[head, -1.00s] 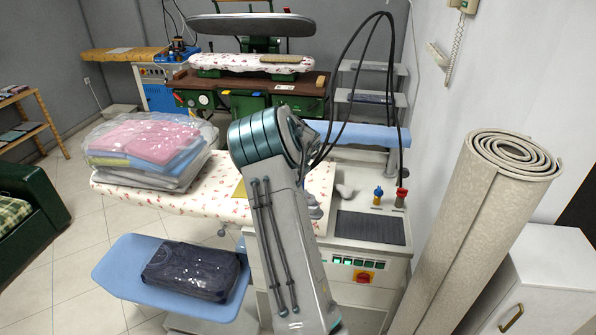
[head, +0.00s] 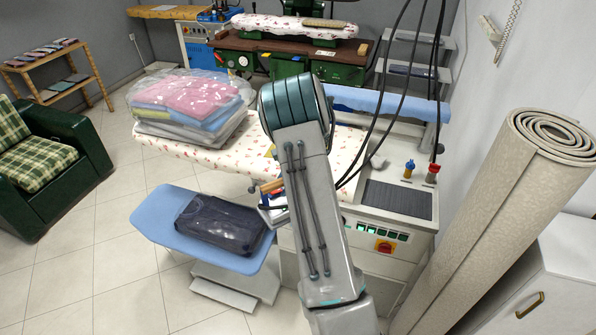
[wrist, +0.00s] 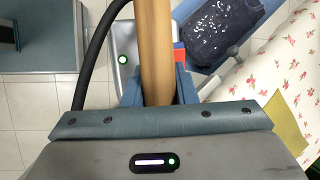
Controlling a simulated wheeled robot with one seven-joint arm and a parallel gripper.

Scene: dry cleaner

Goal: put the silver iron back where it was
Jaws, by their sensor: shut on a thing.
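My gripper (wrist: 158,88) is shut on the light wooden handle (wrist: 155,45) of the silver iron. The iron's silver body (wrist: 124,62), with a lit green light, shows below the handle in the wrist view. In the head view the wooden handle (head: 271,186) and part of the iron (head: 278,214) show left of my arm, which hides the rest. The iron is held in front of the floral ironing board (head: 225,157), near the blue board. A dark ribbed mat (head: 398,199) on the machine top, right of my arm, is bare.
A bagged dark garment (head: 218,224) lies on the blue board (head: 152,216). Bagged folded laundry (head: 190,105) sits on the floral board. Black hoses (head: 437,100) hang at the right. A rolled carpet (head: 505,215) leans by a white cabinet (head: 560,275). Tiled floor is open at left.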

